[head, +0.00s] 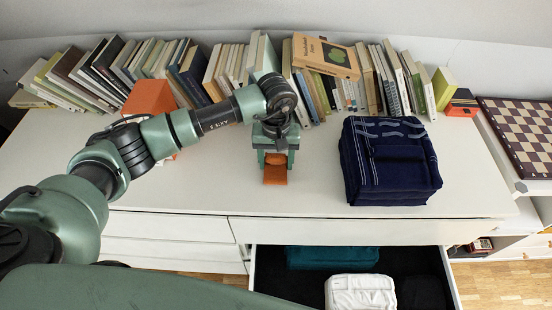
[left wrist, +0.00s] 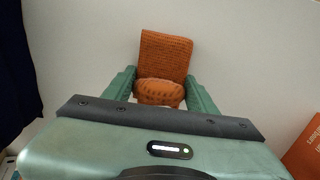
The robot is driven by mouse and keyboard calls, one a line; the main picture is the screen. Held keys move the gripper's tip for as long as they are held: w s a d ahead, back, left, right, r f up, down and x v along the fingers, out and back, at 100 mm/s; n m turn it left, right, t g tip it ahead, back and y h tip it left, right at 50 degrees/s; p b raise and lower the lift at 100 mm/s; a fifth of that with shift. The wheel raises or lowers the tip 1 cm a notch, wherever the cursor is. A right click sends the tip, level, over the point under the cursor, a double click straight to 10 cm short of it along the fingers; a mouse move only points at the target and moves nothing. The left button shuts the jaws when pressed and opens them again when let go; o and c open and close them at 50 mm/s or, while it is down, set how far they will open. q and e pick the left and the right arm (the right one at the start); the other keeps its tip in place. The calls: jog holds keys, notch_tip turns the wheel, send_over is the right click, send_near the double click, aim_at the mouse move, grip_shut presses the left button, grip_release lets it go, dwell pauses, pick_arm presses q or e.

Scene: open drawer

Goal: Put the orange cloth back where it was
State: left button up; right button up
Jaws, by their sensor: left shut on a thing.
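The orange cloth (left wrist: 165,55) is a small folded knit piece. In the left wrist view it sits between the two fingers of my left gripper (left wrist: 160,90), which is shut on it. In the head view the cloth (head: 275,174) shows under my left gripper (head: 276,160), over the white dresser top (head: 320,190). I cannot tell whether it touches the surface. An open drawer (head: 258,275) below holds a teal cloth (head: 332,257), a white folded cloth (head: 360,292) and a dark cloth (head: 422,293). My right gripper is not in view.
A folded dark blue cloth stack (head: 388,170) stands on the dresser to the right of my left gripper. A chessboard (head: 520,130) lies at far right.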

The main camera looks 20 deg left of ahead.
aim_at(276, 158)
pick_arm(q)
jog(key=shift+f, duration=0.1)
jog(key=o, duration=1.2)
jog(key=shift+r, duration=0.5)
notch_tip(276, 158, up, 11)
jog(key=shift+r+b, duration=0.2)
jog(key=shift+b, duration=1)
